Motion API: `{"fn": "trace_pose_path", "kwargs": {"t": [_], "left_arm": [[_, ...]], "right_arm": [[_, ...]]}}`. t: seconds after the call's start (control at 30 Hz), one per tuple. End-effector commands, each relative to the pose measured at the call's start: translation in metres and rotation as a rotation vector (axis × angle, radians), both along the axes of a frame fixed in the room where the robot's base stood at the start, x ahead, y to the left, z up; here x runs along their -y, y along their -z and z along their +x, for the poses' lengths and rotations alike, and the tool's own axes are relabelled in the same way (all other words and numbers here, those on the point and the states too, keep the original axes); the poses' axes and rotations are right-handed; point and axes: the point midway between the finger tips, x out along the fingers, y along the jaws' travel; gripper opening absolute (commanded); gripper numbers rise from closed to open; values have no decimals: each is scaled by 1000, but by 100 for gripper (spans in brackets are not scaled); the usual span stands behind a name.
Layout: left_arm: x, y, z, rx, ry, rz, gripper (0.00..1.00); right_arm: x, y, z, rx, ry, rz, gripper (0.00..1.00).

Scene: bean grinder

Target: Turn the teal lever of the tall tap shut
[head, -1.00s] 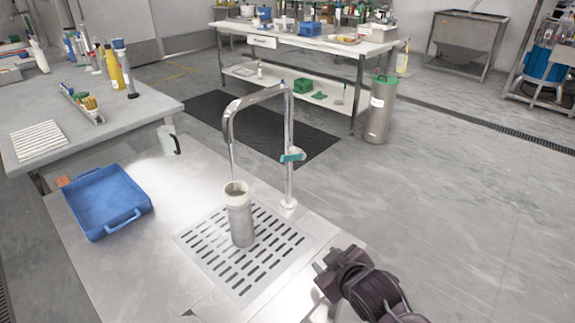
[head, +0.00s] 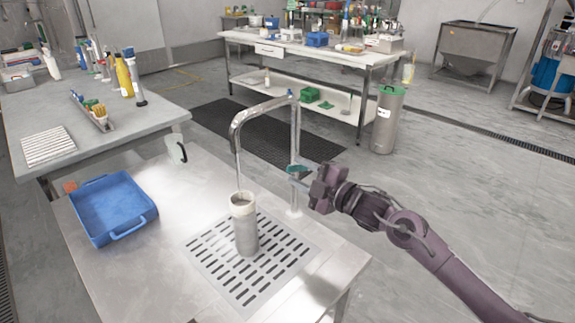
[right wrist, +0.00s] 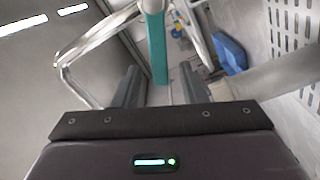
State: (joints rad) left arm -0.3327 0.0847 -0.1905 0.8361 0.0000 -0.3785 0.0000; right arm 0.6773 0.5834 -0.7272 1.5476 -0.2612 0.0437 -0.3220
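The tall metal tap (head: 294,130) stands at the right rear of the perforated drain plate. Its teal lever (head: 296,170) sits partway up the post, partly hidden by my right gripper (head: 308,180). In the right wrist view the teal lever (right wrist: 155,45) shows between the two fingers of the open right gripper (right wrist: 160,78). I cannot tell whether either finger touches it. The spout arches left over a grey cylinder with a pale rim (head: 245,228), which stands upright on the plate. A thin line drops from the spout into it; I cannot tell whether it is water. My left gripper is out of view.
The drain plate (head: 213,263) is set in a metal counter (head: 150,270). A blue tray (head: 112,207) lies at the left and a pale jug with a dark handle (head: 175,148) stands behind. A green-topped bin (head: 388,120) is on the floor beyond. Floor space to the right is clear.

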Motion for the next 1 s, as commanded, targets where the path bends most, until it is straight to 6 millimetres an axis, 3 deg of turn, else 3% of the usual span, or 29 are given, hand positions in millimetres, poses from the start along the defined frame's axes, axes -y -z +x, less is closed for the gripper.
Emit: {"fn": "trace_pose_path", "kwargs": {"t": [0.3,0.63,0.9,1.0], "left_arm": [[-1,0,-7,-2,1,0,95],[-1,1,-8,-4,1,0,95],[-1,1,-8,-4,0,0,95],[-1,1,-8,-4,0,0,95]], "right_arm": [[-29,-1,29,0,1,1,38],[-32,0,32,-1,2,0,38],[-32,0,32,-1,2,0,3],[-32,0,32,-2,2,1,0]]}}
